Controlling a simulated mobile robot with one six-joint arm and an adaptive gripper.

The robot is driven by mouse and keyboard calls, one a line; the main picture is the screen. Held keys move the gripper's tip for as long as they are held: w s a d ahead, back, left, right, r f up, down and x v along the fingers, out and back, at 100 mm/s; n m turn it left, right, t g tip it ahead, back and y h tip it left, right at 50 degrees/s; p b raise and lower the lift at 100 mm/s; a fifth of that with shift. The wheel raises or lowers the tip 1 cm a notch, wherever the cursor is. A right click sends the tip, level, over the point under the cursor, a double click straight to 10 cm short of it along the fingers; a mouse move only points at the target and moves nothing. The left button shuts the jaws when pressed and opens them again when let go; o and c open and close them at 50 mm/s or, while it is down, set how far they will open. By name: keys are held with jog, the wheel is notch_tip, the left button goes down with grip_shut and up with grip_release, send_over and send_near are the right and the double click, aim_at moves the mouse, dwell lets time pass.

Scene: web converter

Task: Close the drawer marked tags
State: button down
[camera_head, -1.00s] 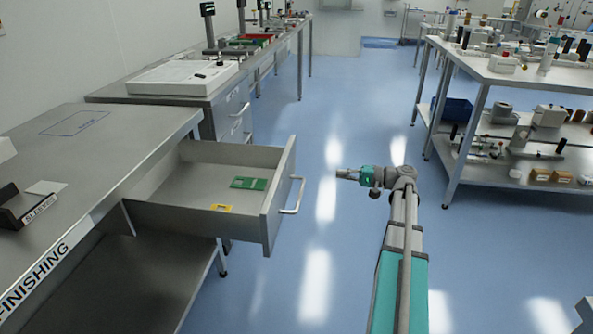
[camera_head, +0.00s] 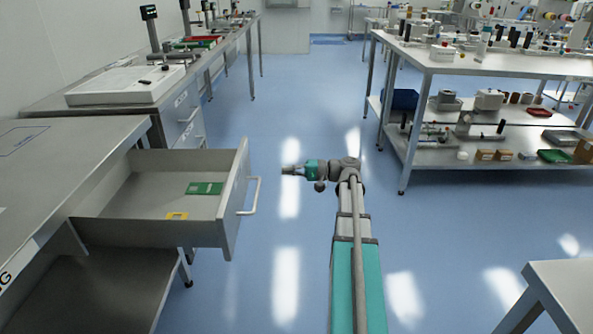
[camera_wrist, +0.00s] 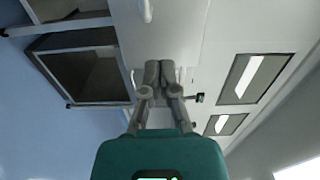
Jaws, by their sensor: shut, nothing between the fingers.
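An open grey drawer (camera_head: 234,205) sticks out to the right from under a steel bench in the head view. A pale bar handle (camera_head: 252,196) is on its front. I can read no "tags" label on it. A green card (camera_head: 204,188) and a small yellow piece (camera_head: 177,216) lie inside. My gripper (camera_head: 285,170) is shut and empty, pointing left toward the drawer front. In the picture it is a short way right of the handle, apart from it. In the wrist view my closed fingers (camera_wrist: 159,72) point at a pale surface; I cannot tell which surface it is.
The steel bench (camera_head: 75,135) is at the left, with an open shelf below. A second bench (camera_head: 45,105) with a white tray stands behind it. A loaded shelf table (camera_head: 425,62) is at the right. A table corner (camera_head: 570,285) is at lower right. Blue floor between is clear.

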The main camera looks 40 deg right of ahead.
aim_at(245, 170)
jog(key=x, duration=1)
jog(key=shift+w+a, duration=0.2)
jog(key=shift+a, duration=0.1)
